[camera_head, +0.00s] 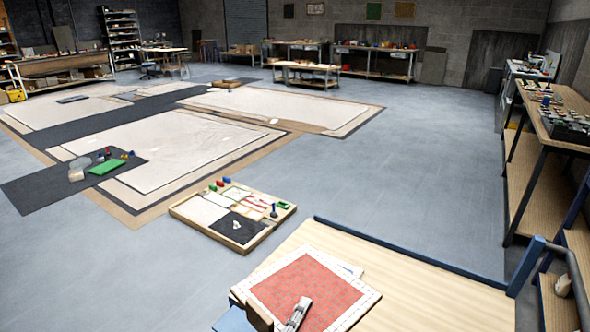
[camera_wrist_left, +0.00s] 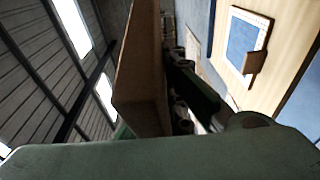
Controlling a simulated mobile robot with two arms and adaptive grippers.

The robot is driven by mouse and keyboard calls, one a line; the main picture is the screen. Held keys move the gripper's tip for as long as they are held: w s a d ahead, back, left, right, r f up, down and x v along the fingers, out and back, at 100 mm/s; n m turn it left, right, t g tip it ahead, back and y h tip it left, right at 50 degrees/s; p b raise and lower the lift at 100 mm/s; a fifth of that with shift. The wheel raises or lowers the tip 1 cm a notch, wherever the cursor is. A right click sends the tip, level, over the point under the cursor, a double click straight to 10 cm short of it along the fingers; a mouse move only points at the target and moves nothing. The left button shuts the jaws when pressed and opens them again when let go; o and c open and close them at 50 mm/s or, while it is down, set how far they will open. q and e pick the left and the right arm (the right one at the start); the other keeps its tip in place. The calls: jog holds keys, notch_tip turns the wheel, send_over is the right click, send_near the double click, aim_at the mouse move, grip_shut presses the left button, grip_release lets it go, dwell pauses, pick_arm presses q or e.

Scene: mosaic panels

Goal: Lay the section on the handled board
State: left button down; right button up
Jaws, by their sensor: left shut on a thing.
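The section (camera_head: 318,283) is a flat square panel with a red patterned face and a pale border. It shows at the bottom of the head view above the light wood bench top. My left gripper (camera_head: 299,311) reaches over its near side and is shut on it. In the left wrist view a brown panel edge (camera_wrist_left: 140,85) stands close beside my gripper fingers (camera_wrist_left: 188,92). A board with a blue face and pale frame (camera_wrist_left: 243,42), with a brown upright piece like a handle (camera_wrist_left: 254,62), lies on the wood. In the head view the section hides most of what is under it.
The wood bench top (camera_head: 420,290) has free room to the right, with a raised blue edge (camera_head: 400,250) along its far side. Beyond it, a low tray of parts (camera_head: 232,215) stands on the floor. A long shelf bench (camera_head: 540,110) is at the right.

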pick_arm(q)
jog(key=s+a+n+t+y, duration=0.1)
jog(key=s+a+y, duration=0.3)
jog(key=a, duration=0.6)
jog(key=s+a+n+y, duration=0.3)
jog(key=s+a, duration=0.4)
jog(key=a, duration=0.4)
jog(key=shift+n+t+y, duration=0.4)
jog(key=shift+n, duration=0.2)
jog(key=shift+w+d, duration=0.1)
